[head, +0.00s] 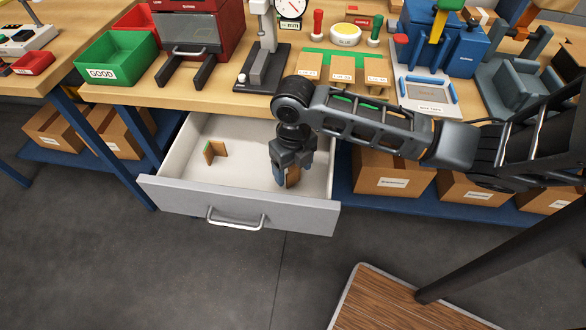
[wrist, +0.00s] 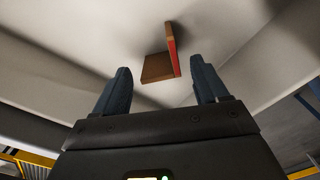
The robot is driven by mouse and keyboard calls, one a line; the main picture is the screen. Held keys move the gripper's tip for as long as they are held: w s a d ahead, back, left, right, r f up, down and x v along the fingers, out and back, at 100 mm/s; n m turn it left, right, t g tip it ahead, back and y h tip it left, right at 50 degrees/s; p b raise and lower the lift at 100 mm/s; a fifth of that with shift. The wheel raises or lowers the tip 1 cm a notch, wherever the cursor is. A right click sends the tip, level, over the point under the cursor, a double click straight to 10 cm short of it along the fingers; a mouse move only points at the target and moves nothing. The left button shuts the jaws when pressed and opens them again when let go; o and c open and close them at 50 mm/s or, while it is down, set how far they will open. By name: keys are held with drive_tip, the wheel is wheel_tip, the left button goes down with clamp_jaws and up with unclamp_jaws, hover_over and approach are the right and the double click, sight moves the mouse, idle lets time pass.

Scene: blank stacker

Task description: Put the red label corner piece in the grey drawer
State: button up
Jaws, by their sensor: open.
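The grey drawer (head: 240,204) is pulled open under the workbench, with a pale interior. My gripper (head: 287,184) points down inside its right part. The red label corner piece, brown with a red strip on one side, shows in the wrist view (wrist: 158,67) just beyond and between my fingertips (wrist: 160,82). It stands on the pale drawer floor, and the fingers are apart with no grip on it. In the head view a brown part of the piece (head: 293,176) shows at the fingers, mostly hidden by them.
Another brown corner piece with a green edge (head: 215,150) stands in the drawer's left part. A green GOOD bin (head: 115,62), a dial gauge stand (head: 263,70) and labelled blocks (head: 342,69) stand on the bench above. Cardboard boxes (head: 395,172) sit on the lower shelf.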

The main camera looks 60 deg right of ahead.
sight(293, 170)
wheel_tip(293, 170, up, 11)
idle(0.3)
